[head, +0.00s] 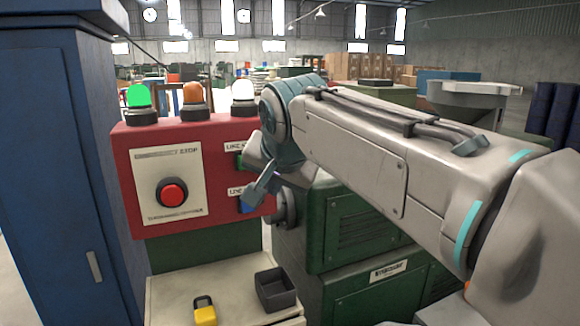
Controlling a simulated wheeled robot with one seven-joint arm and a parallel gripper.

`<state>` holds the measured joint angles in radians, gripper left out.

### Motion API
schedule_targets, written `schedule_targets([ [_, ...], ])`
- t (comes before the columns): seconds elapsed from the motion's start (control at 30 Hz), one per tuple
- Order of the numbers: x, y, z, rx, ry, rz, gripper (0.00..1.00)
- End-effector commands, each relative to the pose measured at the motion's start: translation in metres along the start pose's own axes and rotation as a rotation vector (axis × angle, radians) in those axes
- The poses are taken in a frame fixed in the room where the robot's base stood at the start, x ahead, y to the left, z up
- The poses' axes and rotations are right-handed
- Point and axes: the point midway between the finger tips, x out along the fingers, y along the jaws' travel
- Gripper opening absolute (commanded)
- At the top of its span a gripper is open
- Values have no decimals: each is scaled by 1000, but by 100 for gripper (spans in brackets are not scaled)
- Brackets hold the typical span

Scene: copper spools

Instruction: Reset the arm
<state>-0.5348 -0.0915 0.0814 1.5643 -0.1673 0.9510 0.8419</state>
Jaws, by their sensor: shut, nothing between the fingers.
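My arm (400,150) reaches in from the right side of the head view, with its wrist bent down at the middle. My gripper (249,203) is shut and empty. It hangs in front of the right part of the red control box (215,190) and hides part of the labels and buttons there. I cannot tell whether it touches the box.
The box has a red emergency stop button (172,194) and a lit green lamp (139,97). A blue cabinet (50,180) stands at left. A green machine (362,230) stands behind the arm. Below are a yellow padlock (205,315) and a dark open bin (276,292).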

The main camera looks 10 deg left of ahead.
Motion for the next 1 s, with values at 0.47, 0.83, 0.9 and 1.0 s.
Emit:
schedule_targets([
  [0.47,20,264,120,-155,-251,296,0],
  [0.83,15,341,212,-189,-398,328,0],
  [0.9,16,342,214,-192,-402,328,0],
  [1.0,16,342,214,-192,-402,327,0],
])
